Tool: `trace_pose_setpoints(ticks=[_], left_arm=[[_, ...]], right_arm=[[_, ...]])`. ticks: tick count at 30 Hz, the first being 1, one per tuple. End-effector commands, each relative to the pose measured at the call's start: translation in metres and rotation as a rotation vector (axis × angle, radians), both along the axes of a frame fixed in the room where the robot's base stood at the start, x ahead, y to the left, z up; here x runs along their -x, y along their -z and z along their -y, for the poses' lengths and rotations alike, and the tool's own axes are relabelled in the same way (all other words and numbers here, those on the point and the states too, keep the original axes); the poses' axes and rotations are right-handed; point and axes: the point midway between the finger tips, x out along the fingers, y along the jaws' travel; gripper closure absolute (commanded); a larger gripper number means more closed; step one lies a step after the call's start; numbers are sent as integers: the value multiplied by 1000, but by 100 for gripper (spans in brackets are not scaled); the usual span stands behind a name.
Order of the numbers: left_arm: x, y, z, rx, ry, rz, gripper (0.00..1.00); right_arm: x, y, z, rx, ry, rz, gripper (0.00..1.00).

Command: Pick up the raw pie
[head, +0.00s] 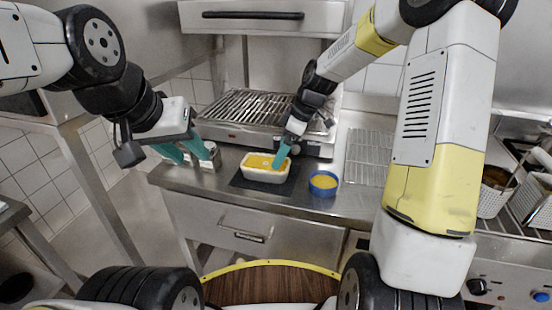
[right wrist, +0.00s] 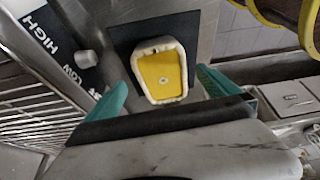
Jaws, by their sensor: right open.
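The raw pie (head: 266,174) is a pale rectangular crust with a yellow filling. It sits on a dark mat (head: 246,185) on the steel counter. My right gripper (head: 280,156) is over the pie's right side in the head view. In the right wrist view its two teal fingers are spread, with the pie (right wrist: 162,75) ahead between them and a gap to each side. I cannot tell how high the fingertips are above it. My left gripper (head: 184,150) is open and empty, left of the pie at the counter's left end.
A grill (head: 255,108) with a metal grate stands behind the pie. A blue round dish (head: 323,190) with yellow contents is right of the mat. A wire rack (head: 370,158) lies farther right. Fryer baskets (head: 493,200) are at the far right. The counter's front edge is close to the mat.

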Motion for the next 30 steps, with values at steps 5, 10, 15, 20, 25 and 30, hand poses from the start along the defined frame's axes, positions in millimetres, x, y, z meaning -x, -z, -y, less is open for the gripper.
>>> trace_pose_setpoints(ticks=[5, 10, 15, 20, 25, 30], left_arm=[[0, 0, 0, 0, 0, 0, 64], [0, 0, 0, 0, 0, 0, 64], [0, 0, 0, 0, 0, 0, 64], [0, 0, 0, 0, 0, 0, 64], [0, 0, 0, 0, 0, 0, 64], [0, 0, 0, 0, 0, 0, 64]], right_arm=[[-1, 19, -8, 0, -3, -3, 0], [-3, 37, -18, 0, -3, -3, 0], [-6, 60, -28, 1, -2, -4, 0], [-7, 68, -32, 1, -1, -1, 0], [-8, 68, -32, 1, 0, -1, 0], [-8, 68, -31, 1, 0, 0, 29]])
